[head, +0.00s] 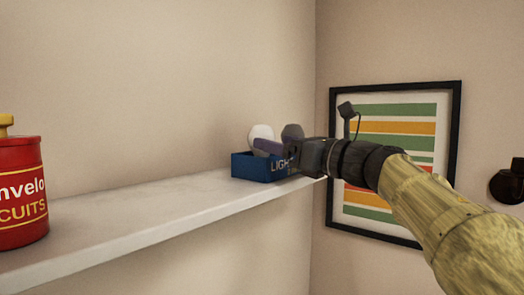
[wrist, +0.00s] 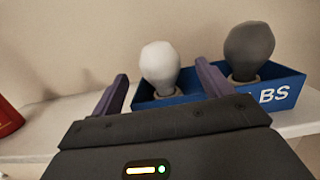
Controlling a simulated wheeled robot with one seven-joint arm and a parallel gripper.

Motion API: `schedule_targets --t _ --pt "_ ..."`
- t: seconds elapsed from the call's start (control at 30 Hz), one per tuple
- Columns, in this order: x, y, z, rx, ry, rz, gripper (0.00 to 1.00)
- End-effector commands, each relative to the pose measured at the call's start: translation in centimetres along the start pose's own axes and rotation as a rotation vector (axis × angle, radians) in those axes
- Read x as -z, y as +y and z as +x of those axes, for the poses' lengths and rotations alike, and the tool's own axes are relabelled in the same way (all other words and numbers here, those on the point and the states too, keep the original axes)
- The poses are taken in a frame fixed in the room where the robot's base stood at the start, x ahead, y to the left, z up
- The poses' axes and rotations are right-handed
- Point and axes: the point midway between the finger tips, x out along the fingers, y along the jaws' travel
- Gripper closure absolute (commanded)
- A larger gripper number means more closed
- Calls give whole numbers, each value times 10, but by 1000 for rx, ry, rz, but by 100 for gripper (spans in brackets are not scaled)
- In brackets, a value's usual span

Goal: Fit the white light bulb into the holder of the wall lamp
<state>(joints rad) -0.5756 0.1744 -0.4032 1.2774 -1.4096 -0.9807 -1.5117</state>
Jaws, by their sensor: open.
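The white light bulb (wrist: 159,66) stands upright in a blue box (wrist: 288,92) on the shelf; it also shows in the head view (head: 261,133). A dark grey bulb (wrist: 249,50) stands to its right in the same box. My gripper (wrist: 162,84) is open and empty, its two purple fingers spread in front of the box, with the white bulb between and beyond them in the wrist view. In the head view my gripper (head: 272,146) partly covers the box and the grey bulb (head: 292,133). A dark round fitting (head: 507,187), perhaps the wall lamp, is cut off at the right edge.
The white shelf (head: 130,215) runs along the left wall and is clear between the box and a red biscuit tin (head: 20,195). A framed striped picture (head: 455,130) hangs on the right wall behind my arm.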

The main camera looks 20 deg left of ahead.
Motion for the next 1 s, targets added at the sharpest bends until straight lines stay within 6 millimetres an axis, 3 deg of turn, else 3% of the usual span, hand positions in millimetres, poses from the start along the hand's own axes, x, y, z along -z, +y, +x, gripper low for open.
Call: schedule_targets --t 0.17,0.6,1.0 --pt "-3 0 6 -1 1 2 21" --pt "-5 0 51 0 1 1 21" --pt "-3 0 52 0 0 0 21"
